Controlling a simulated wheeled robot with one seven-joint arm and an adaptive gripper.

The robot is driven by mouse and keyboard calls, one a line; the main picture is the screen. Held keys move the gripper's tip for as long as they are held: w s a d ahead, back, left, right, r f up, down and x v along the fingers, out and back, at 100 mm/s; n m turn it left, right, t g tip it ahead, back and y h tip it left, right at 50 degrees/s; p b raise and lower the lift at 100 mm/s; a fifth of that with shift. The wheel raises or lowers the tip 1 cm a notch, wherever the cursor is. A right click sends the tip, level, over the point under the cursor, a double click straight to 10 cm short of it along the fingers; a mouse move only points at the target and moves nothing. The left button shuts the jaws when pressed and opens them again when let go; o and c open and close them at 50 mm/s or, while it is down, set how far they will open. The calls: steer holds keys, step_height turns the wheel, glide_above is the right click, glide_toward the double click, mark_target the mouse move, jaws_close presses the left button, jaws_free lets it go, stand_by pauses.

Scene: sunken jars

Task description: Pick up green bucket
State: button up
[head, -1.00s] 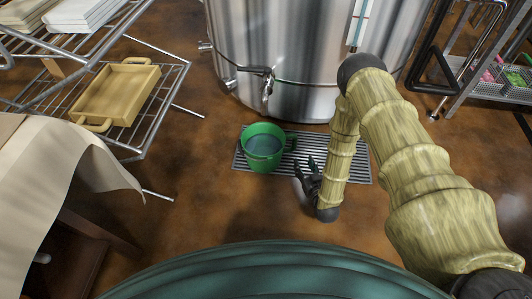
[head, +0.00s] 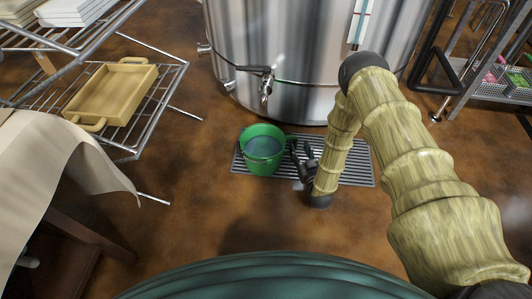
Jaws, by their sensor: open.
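The green bucket (head: 262,163) stands upright on the floor grate, below the tap of the large steel tank. It holds a bluish liquid, and a handle or lug sticks out at its right side. My gripper (head: 296,153) is open just right of the bucket, with its dark fingers pointing up and left toward the bucket's right edge. The fingers look very close to that handle; I cannot tell if they touch it.
The metal grate (head: 358,170) lies in the floor under the bucket. The steel tank (head: 310,60) with its tap (head: 266,85) stands right behind. A wire rack with a yellow tray (head: 112,95) is at left, with a cloth-draped table below. The floor in front of the bucket is clear.

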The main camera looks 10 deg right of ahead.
mark_target(296, 145)
steer(key=w+b, duration=0.2)
steer(key=w+a, duration=0.1)
steer(key=shift+w+f+b, duration=0.2)
steer(key=shift+f+b, duration=0.05)
steer(key=shift+b, duration=0.15)
steer(key=shift+w+r, duration=0.2)
steer(key=shift+w, duration=0.3)
jaws_close()
steer(key=shift+r, duration=0.1)
